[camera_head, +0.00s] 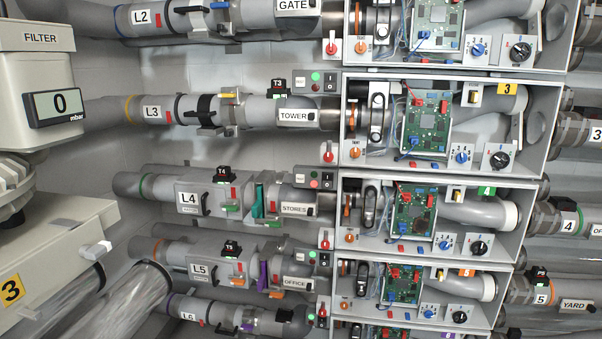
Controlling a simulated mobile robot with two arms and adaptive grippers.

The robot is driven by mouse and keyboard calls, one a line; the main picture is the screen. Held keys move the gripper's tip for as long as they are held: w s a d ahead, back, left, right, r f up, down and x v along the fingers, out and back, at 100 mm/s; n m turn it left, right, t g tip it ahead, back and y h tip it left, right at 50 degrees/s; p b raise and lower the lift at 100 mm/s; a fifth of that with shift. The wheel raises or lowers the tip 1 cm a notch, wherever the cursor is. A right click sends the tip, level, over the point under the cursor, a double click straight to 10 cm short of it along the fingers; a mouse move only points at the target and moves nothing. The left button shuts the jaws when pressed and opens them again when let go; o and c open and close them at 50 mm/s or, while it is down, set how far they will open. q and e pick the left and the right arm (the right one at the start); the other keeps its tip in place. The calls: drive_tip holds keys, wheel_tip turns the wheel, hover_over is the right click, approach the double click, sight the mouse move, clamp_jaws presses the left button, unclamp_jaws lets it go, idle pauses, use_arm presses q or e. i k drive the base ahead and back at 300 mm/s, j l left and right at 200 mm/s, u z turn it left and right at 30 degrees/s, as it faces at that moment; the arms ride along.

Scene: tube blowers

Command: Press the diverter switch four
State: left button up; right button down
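The open grey box of row four (525,254) carries a green tag "4" (487,190). Inside are a green circuit board (414,212), a blue rotary knob (445,241), a black rotary knob (480,247) and an orange knob (350,237). Left of the box are a black rocker panel (328,180), a lamp plate (314,179) and a red-handled switch (326,239). I cannot read which control is the diverter switch. Neither gripper is in view.
Similar boxes sit above (540,85) and below (508,285), close together. Pipe L3 (152,112) and pipe L5 (200,271) run parallel. A filter unit (38,85) reading 0 mbar and a grey housing (60,240) marked 3 with large metal pipes fill the left.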

sight(326, 178)
drive_tip(key=i+l+u, duration=0.2)
drive_tip(key=l, duration=0.15)
drive_tip(key=i+l+u, duration=0.2)
drive_tip(key=l, duration=0.2)
drive_tip(key=i+l+u, duration=0.2)
drive_tip(key=l, duration=0.2)
